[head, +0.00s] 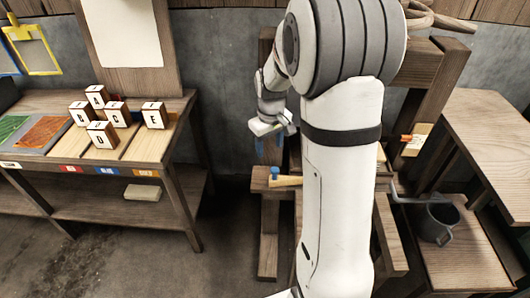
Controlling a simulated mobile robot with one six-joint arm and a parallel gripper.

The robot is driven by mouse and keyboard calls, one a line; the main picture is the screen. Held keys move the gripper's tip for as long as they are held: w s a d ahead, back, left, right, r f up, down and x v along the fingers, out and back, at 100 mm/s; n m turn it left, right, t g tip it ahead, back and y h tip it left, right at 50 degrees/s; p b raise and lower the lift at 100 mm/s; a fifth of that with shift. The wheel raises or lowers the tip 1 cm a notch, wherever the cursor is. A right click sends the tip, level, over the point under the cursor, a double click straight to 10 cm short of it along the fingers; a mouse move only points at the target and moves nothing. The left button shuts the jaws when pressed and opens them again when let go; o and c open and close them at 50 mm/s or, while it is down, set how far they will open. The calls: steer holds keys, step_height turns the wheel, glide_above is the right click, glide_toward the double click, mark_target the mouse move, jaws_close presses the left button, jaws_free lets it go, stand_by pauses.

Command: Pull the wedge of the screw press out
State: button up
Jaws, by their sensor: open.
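The wooden screw press (269,225) stands in the middle, largely hidden behind my white arm. A small tan wedge (289,181) with a blue knob at its left end sticks out to the left from the press's crossbar. Its right end is hidden by my arm. My gripper (270,146) is open, with blue fingertips pointing down. In the picture it is above the wedge's knob, apart from it and with nothing seen between the fingers.
A workbench (182,108) at left carries lettered blocks (104,135) and coloured panels. At right are a wooden table (490,125), a dark metal pot (437,222) on a low shelf, and an orange-tipped item (407,138) by the press. Floor between bench and press is clear.

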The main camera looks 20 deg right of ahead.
steer(key=n, duration=0.1)
glide_toward(275, 169)
steer(key=shift+w+f+g, duration=0.15)
steer(key=shift+w+g, duration=0.2)
steer(key=shift+g, duration=0.05)
steer(key=shift+w+f, duration=0.1)
steer(key=shift+f, duration=0.25)
step_height(275, 169, down, 8)
steer(key=shift+r+p, duration=0.2)
steer(key=shift+p, duration=0.1)
steer(key=shift+c, duration=0.2)
jaws_close()
